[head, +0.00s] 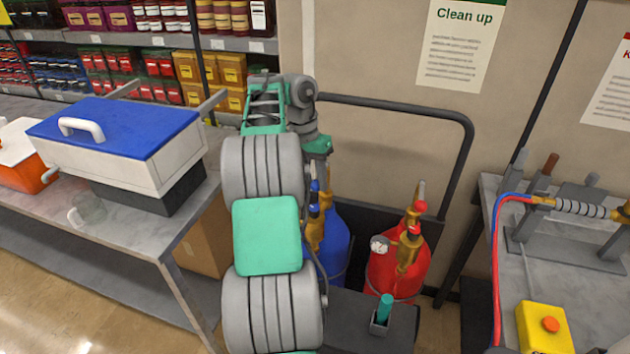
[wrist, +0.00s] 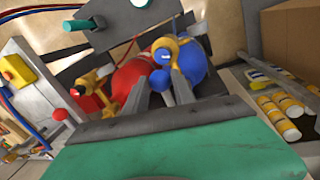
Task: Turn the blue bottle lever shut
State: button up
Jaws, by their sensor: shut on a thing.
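The blue bottle (head: 332,245) stands upright behind my arm in the head view, partly hidden by it. Its brass valve (head: 316,232) carries blue parts. In the wrist view the blue bottle (wrist: 194,60) is at upper middle, with a round blue knob (wrist: 163,56) on the brass valve. My gripper (wrist: 161,78) has its two fingers on either side of a blue part of the lever (wrist: 160,80), and is shut on it. The exact contact and the lever's angle are hard to tell. In the head view my gripper is mostly hidden above the valve.
A red bottle (head: 397,272) with a gauge and brass valve stands close right of the blue one. A black cart handle (head: 400,106) rises behind them. A table with a blue-lidded box (head: 120,128) is left; a bench with a yellow button box (head: 545,328) is right.

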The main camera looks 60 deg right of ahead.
grip_shut()
dwell(0.9)
